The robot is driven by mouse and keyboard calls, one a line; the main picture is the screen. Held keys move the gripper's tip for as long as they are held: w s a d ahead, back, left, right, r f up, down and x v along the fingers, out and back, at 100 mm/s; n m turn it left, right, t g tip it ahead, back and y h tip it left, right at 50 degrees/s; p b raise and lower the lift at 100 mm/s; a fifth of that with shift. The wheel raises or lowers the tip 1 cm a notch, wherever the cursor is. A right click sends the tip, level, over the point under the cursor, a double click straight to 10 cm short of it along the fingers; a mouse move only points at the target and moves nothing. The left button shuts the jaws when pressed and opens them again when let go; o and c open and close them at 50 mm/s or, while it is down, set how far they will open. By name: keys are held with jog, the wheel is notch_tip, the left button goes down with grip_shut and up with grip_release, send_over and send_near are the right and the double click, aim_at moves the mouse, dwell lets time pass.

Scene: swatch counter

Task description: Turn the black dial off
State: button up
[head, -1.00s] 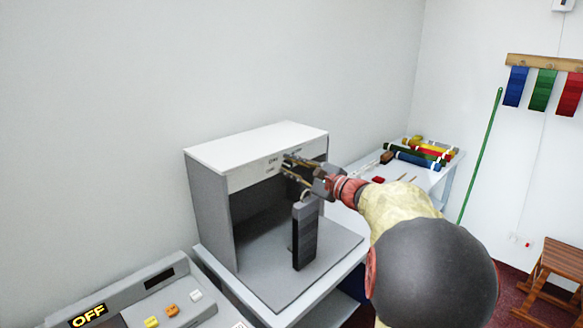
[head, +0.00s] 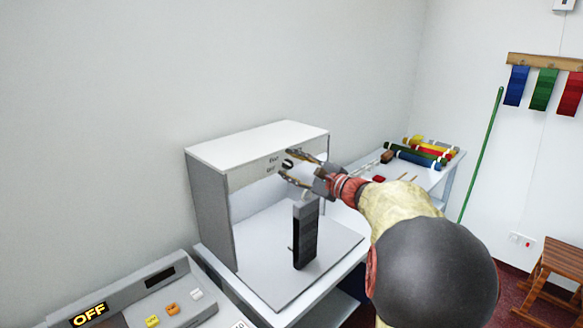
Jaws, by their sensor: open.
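A small black dial (head: 288,164) sits on the front top panel of a grey and white light booth (head: 255,150). Small lettering is beside the dial, too small to read surely. My gripper (head: 286,163) is open, with one fingertip above the dial and one below it; the fingers look apart from the dial, though contact is hard to judge. The booth's interior is lit bright.
A dark upright swatch block (head: 305,235) stands on the booth's floor below my gripper. A grey console (head: 150,295) with an OFF display is at lower left. Coloured rolls (head: 418,158) lie on the white table behind. A wooden stool (head: 550,283) stands at right.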

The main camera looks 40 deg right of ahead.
notch_tip(320, 180, up, 10)
dwell(0.5)
jog(key=shift+o, duration=0.7)
jog(key=shift+p, duration=0.45)
